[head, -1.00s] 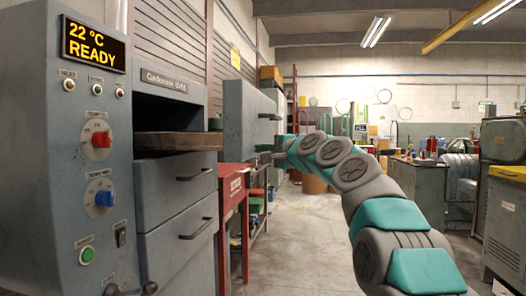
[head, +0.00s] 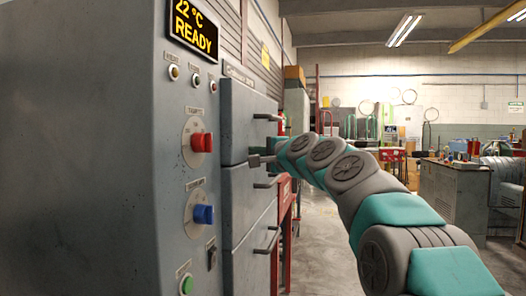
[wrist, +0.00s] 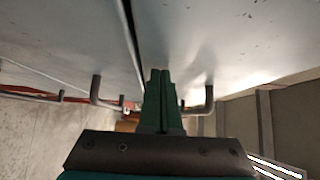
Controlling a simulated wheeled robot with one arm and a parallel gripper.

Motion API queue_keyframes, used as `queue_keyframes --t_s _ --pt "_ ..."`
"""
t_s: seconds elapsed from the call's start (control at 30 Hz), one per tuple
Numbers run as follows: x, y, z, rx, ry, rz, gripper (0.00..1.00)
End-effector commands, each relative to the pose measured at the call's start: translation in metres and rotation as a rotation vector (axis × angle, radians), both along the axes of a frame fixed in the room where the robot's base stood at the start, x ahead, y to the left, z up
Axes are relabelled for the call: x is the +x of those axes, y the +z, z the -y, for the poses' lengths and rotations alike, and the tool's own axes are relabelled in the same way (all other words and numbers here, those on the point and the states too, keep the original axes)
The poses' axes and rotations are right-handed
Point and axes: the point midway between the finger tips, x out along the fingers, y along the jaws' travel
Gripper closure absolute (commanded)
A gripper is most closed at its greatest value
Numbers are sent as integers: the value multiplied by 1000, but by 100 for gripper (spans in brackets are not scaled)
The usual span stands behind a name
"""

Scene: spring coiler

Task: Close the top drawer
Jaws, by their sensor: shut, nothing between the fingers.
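The top drawer (head: 245,115) is the upper grey front on the machine, with a dark handle near its right side. Its front looks about in line with the drawer fronts below, and no open interior shows. In the wrist view, the top drawer (wrist: 230,40) fills the right, with its bent handle (wrist: 209,98) right of the fingers. My gripper (head: 256,160) is at the lower part of this front, near the seam with the drawer below. Its green fingers (wrist: 160,75) are shut with nothing between them. I cannot tell whether the tips touch the front.
The control panel (head: 198,170) with knobs and a READY display (head: 194,28) is at the left. A middle drawer (head: 248,190) and a bottom drawer (head: 250,255) carry protruding handles. A red stand (head: 287,220) is behind. Floor is clear at centre right.

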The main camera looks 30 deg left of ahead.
Motion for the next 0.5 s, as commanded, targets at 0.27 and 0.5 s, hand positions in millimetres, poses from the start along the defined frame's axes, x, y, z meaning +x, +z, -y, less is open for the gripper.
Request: queue_keyframes --t_s 0.27,0.5 --pt "-2 0 -6 1 0 -1 100" --pt "-3 -2 -8 -1 2 -2 100"
